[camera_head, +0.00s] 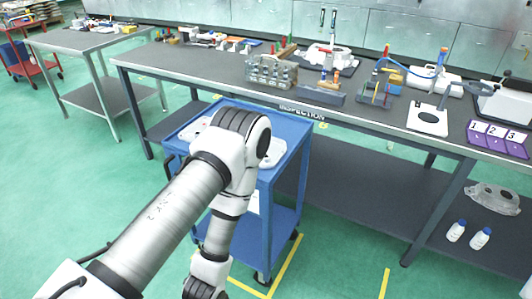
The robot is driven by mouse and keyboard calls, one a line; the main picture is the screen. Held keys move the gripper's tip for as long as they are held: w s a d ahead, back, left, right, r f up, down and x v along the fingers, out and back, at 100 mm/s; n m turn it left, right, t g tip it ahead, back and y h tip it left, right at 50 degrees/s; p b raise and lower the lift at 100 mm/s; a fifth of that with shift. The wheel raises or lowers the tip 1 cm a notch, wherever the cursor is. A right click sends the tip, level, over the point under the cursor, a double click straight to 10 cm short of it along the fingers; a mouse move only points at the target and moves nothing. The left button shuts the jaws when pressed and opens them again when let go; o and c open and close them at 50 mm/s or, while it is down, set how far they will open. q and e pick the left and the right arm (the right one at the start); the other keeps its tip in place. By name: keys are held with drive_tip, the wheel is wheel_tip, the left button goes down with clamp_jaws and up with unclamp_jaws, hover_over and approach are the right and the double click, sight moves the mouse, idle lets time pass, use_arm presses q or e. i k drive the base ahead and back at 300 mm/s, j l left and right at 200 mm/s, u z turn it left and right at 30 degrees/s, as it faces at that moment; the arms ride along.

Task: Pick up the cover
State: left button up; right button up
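A pale grey flat part (194,131), possibly the cover, lies on top of the blue cart (292,128). My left arm crosses in front of it and hides much of it. My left arm reaches in from the lower left and bends down in front of the cart. Its wrist runs out of the bottom edge, so my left gripper is out of view. My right arm and gripper are not in view.
The long grey bench (225,62) behind the cart holds a clear rack (271,72), a white stand (428,119) and purple numbered cards (497,138). Two white bottles (457,230) stand on its lower shelf. Green floor is open at left.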

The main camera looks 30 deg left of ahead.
sight(188, 135)
drive_tip(key=u, duration=1.15)
